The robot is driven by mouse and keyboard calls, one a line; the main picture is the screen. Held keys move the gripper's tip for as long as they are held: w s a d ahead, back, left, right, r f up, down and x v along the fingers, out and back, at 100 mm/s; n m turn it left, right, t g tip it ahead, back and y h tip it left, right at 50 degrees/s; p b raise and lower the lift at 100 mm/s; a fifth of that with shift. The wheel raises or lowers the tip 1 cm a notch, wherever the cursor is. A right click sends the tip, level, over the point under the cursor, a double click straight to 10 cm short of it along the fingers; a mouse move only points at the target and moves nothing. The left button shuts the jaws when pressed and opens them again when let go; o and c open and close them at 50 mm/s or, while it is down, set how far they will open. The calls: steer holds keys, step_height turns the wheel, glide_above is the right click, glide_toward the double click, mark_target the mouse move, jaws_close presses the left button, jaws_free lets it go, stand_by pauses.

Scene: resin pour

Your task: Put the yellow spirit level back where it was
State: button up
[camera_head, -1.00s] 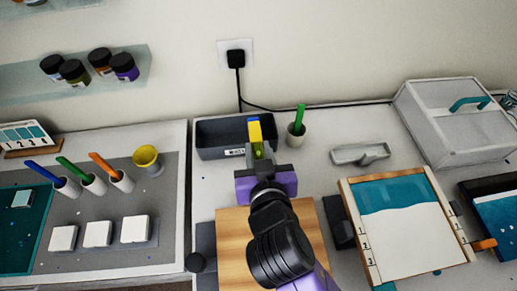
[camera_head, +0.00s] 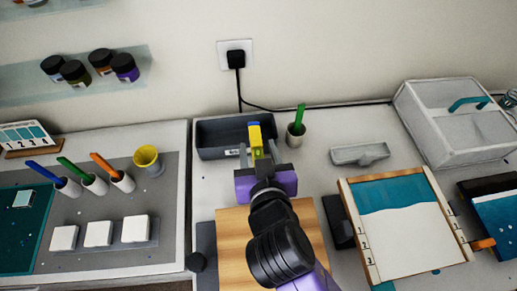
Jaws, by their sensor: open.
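The yellow spirit level (camera_head: 255,138) has a blue end and stands out in the dark grey bin (camera_head: 215,152) at the back of the table, near the bin's right part. My gripper (camera_head: 258,152) is open, with one finger on each side of the level's lower part. A gap shows at the left finger; contact at the right finger cannot be told. The lower end of the level is partly hidden by my gripper.
A cup with a green stick (camera_head: 297,128) stands close to the right of the bin. A grey tray (camera_head: 360,154) lies further right, and a wooden board (camera_head: 235,240) lies in front. A black cable runs behind the bin.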

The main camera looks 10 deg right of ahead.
mark_target(327, 260)
steer(key=v, duration=1)
steer(key=shift+s+r, duration=0.1)
steer(key=shift+r, duration=0.2)
steer(key=shift+p+v, duration=0.3)
steer(key=shift+v, duration=0.5)
steer(key=shift+f, duration=0.15)
